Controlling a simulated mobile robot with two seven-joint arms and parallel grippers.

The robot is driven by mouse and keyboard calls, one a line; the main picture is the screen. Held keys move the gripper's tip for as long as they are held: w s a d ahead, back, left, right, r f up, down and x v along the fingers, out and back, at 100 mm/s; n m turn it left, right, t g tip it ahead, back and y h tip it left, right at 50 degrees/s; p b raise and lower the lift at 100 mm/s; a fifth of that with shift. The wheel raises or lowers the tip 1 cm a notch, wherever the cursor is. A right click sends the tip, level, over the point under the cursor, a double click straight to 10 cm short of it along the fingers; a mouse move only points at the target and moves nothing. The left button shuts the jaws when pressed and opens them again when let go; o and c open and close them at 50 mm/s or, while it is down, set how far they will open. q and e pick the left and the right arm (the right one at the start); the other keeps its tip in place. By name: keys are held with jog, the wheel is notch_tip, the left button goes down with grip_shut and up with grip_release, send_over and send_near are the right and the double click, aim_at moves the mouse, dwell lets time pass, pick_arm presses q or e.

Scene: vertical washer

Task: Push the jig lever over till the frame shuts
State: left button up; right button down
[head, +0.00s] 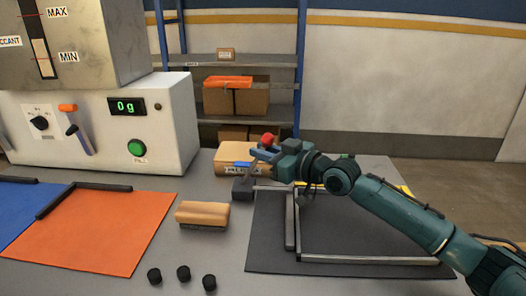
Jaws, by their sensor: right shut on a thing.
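The jig's metal frame (290,222) lies on a dark mat (268,240) at the right of the table. A dark block (243,190) sits at the frame's back left corner. The jig lever with a red knob (267,140) rises near this block. My right gripper (264,155) reaches in from the right and is shut on the lever just below the knob. The gripper hides most of the lever, and my arm covers part of the frame's back and right side. My left gripper is out of view.
A wooden-backed brush (202,214) lies left of the mat, with several black caps (183,272) in front. A cardboard box (232,173) stands behind the jig. An orange mat (95,232) and a white machine reading 0 g (127,106) are at the left.

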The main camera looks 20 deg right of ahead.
jog(key=shift+w+d+r, duration=0.15)
jog(key=shift+w+d, duration=0.05)
jog(key=shift+d, duration=0.35)
jog(key=c, duration=1.6)
grip_release()
jog(key=shift+d, duration=0.1)
jog(key=shift+s+a, duration=0.1)
jog(key=shift+a, duration=0.15)
jog(key=shift+v, duration=6.6)
jog(key=shift+s, duration=0.1)
